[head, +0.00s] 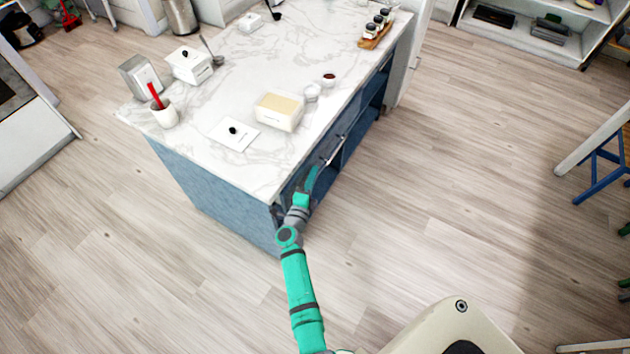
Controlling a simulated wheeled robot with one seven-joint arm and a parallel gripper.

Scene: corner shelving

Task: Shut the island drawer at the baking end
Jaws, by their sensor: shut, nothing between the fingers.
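The island (225,203) has blue sides and a white marble top, and stands at upper centre in the head view. Its near right side holds the blue drawer front with a bar handle (334,150). My green arm reaches up from the bottom to this side, near the island's front corner. My gripper (313,174) is at the drawer front, just below and left of the handle. It is shut and holds nothing. The arm hides part of the front, and I cannot tell whether the gripper touches it or how far the drawer stands out.
On the island top are a butter-coloured box (279,111), a white lid (234,134), a white pot with a red utensil (163,111), canisters and small bowls. A blue stool (600,165) stands at right. The wooden floor (450,180) between is clear.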

